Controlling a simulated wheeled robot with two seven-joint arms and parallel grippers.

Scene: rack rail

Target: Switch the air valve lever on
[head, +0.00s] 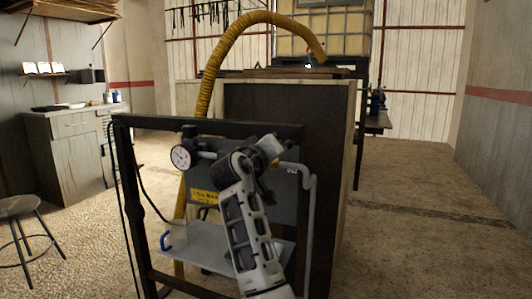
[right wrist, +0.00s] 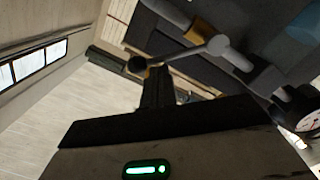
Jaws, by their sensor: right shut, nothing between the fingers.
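The air valve lever (right wrist: 180,56) shows in the right wrist view as a thin rod with a black ball knob (right wrist: 137,64) at one end and a grey hub (right wrist: 218,45) at the other. My right gripper (right wrist: 157,72) is shut and empty, with its dark fingertips close to the knob and rod; I cannot tell whether they touch. In the head view my right gripper (head: 270,152) is in front of the upper part of the panel (head: 284,196), and my arm hides the lever there. My left gripper is out of view.
A round gauge (head: 181,157) sits left of my arm, above a yellow label (head: 204,197). A grey pipe (head: 311,205) runs down the right side. A black frame (head: 128,200) surrounds the panel, with a grey shelf (head: 205,255) below. A yellow hose (head: 212,75) arches behind.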

